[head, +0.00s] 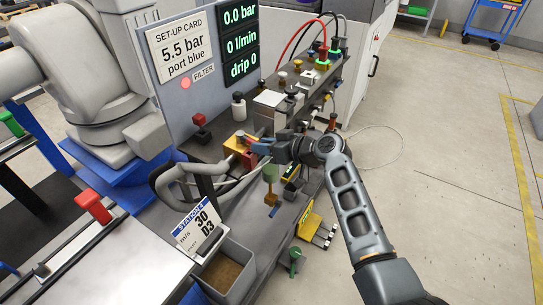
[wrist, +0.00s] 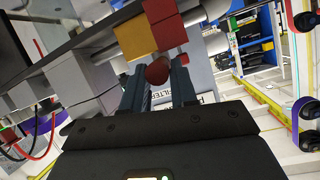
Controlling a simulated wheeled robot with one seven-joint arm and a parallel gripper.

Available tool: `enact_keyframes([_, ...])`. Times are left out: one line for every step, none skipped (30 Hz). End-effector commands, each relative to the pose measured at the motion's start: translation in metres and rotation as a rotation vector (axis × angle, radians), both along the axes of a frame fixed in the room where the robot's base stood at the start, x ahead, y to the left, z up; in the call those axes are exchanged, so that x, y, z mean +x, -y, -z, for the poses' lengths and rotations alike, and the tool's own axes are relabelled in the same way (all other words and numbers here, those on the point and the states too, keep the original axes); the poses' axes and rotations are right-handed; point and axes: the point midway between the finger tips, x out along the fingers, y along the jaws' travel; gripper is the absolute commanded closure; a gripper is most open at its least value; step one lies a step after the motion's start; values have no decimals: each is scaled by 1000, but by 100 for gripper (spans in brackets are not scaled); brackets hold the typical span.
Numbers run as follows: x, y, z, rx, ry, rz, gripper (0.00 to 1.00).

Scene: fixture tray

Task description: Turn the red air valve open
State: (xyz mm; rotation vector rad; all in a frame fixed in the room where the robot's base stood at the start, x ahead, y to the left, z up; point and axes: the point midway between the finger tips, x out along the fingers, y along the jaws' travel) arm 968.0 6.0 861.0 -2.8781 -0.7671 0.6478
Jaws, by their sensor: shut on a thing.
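My gripper (head: 262,147) reaches in from the right to a yellow block (head: 236,143) with red parts (head: 249,159) on the bench. In the wrist view, a round red valve knob (wrist: 158,71) sits between the two fingertips of my gripper (wrist: 160,80), which is shut on it. Behind the knob are the yellow block (wrist: 134,38) and a red block (wrist: 168,32). In the head view my fingers partly hide the knob, so its turn angle cannot be told. The display (head: 239,14) reads 0.0 bar, 0 l/min and drip 0.
A set-up card (head: 183,45) reads 5.5 bar, port blue. A red lamp (head: 185,83) shows beside FILTER. Another red knob (head: 200,119) stands left of the yellow block. Open floor is at right.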

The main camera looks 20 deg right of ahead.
Motion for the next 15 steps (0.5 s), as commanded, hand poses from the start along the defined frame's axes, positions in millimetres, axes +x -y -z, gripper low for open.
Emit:
enact_keyframes([0, -3, 1, -1, -4, 16, 100])
enact_keyframes([1, -5, 0, -2, -3, 29, 100])
enact_keyframes([0, -6, 0, -2, -4, 44, 100])
enact_keyframes([0, -7, 0, -2, -4, 55, 100])
enact_keyframes([-1, -8, 0, -1, -5, 66, 100])
enact_keyframes([-1, -8, 0, -2, -4, 80, 100])
enact_keyframes([-2, -9, 0, -2, -4, 87, 100])
enact_keyframes([-2, -10, 0, -1, -4, 96, 100])
enact_keyframes([-2, -10, 0, 0, -1, 104, 100])
enact_keyframes([-2, -11, 0, 0, 0, 109, 100])
enact_keyframes([-3, -11, 0, 0, 0, 112, 100])
enact_keyframes([-3, -11, 0, 0, 1, 116, 100])
enact_keyframes([-3, -11, 0, 0, 0, 117, 100])
enact_keyframes([-3, -11, 0, 0, 1, 117, 100])
enact_keyframes([-3, -11, 0, 0, 1, 117, 100])
